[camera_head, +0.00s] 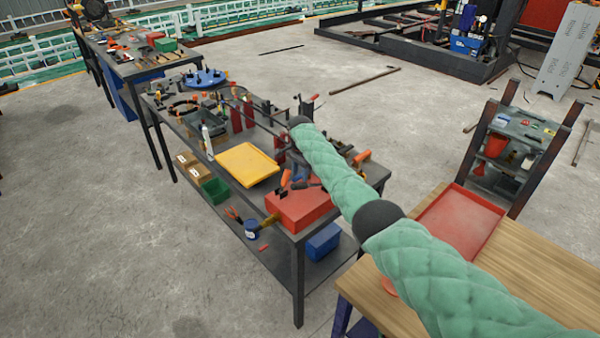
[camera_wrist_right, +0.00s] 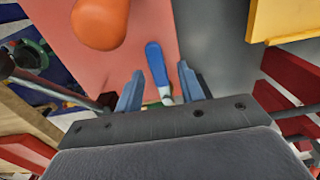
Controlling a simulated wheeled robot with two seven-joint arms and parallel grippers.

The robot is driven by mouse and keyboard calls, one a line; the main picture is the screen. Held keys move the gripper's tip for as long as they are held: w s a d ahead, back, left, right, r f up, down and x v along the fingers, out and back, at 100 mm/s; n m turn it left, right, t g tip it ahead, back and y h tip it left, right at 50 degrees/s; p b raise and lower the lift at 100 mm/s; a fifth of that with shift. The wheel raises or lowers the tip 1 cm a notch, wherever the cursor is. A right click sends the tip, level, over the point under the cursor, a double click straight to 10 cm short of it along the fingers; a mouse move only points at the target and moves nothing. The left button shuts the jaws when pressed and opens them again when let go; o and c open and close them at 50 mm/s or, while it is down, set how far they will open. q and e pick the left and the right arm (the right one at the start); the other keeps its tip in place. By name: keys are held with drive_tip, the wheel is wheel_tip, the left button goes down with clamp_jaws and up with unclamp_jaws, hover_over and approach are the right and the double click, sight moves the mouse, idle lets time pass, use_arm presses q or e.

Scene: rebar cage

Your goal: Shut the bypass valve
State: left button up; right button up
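I cannot make out the bypass valve for certain. In the right wrist view, my right gripper (camera_wrist_right: 160,90) is open, its two blue-grey fingers apart. A slim blue-handled piece with a whitish end (camera_wrist_right: 157,66) shows between the fingers, over a red surface. I cannot tell whether it is a valve lever or a loose tool, or whether a finger touches it. In the head view, my right arm reaches from the lower right over the workbench; its gripper is hard to make out there. My left gripper is not in view.
The workbench (camera_head: 285,228) holds a red box (camera_head: 300,210), a yellow tray (camera_head: 246,166), red uprights with rods (camera_head: 236,118) and many tools. An orange rounded object (camera_wrist_right: 100,22) is close to the gripper. A wooden table with a red tray (camera_head: 462,222) stands at right. Floor at left is clear.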

sight(300, 176)
drive_tip(key=shift+r, duration=0.1)
